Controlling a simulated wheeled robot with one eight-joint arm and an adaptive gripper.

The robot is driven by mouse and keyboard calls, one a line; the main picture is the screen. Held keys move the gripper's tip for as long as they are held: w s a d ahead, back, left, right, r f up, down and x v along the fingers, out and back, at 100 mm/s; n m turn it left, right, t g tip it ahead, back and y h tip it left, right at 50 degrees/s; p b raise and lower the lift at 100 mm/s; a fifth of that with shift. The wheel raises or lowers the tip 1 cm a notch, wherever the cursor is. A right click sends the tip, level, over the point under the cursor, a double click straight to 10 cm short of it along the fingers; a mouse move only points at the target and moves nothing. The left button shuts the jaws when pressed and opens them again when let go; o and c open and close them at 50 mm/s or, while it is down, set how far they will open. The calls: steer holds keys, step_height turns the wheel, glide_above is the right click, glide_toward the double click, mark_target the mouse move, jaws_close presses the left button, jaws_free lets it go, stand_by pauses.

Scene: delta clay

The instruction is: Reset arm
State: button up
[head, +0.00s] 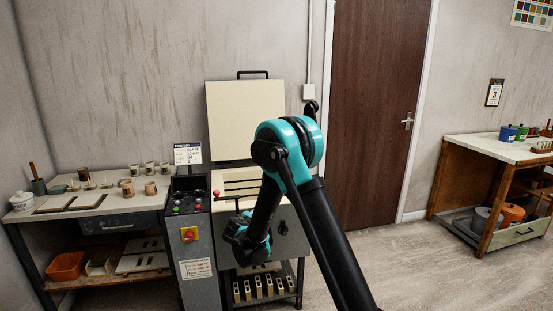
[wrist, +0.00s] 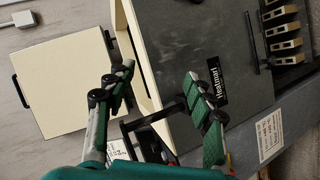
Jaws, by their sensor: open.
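My arm, black with teal joints, reaches across the middle of the head view and bends down in front of a grey press machine (head: 291,240). Its wrist end hangs before the machine's front, and the fingers cannot be made out there. In the wrist view my gripper (wrist: 159,76) is open, its two dark green padded fingers spread wide with nothing between them. Beyond them are the machine's dark grey front (wrist: 185,45) with a "Heatmart" label (wrist: 217,80) and its raised cream lid panel (wrist: 62,85). Whether the fingers touch the machine cannot be told.
A control box (head: 193,240) with a red button stands left of the machine. A workbench (head: 95,206) with cups and slabs is further left. Several blocks (head: 258,287) sit on the machine's lower shelf. Right are a brown door (head: 375,100), a bench (head: 490,148) and clear floor (head: 415,270).

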steer(key=s+d+r+m+g, duration=0.25)
steer(key=s+d, duration=0.45)
steer(key=d, duration=0.4)
steer(key=s+d+r+m+g, duration=0.2)
steer(key=s+d+m+g, duration=0.15)
steer(key=s+d, duration=0.65)
steer(key=s+d+f+m+g+y, duration=0.1)
steer(key=s+d+f+m, duration=0.1)
steer(key=s, duration=0.8)
steer(key=s+d+f+m+g+y, duration=0.1)
steer(key=s+d+m, duration=0.3)
steer(key=s, duration=0.7)
steer(key=shift+s+d+f+g, duration=0.3)
steer(key=shift+d+f+g, duration=0.2)
steer(key=shift+d, duration=0.2)
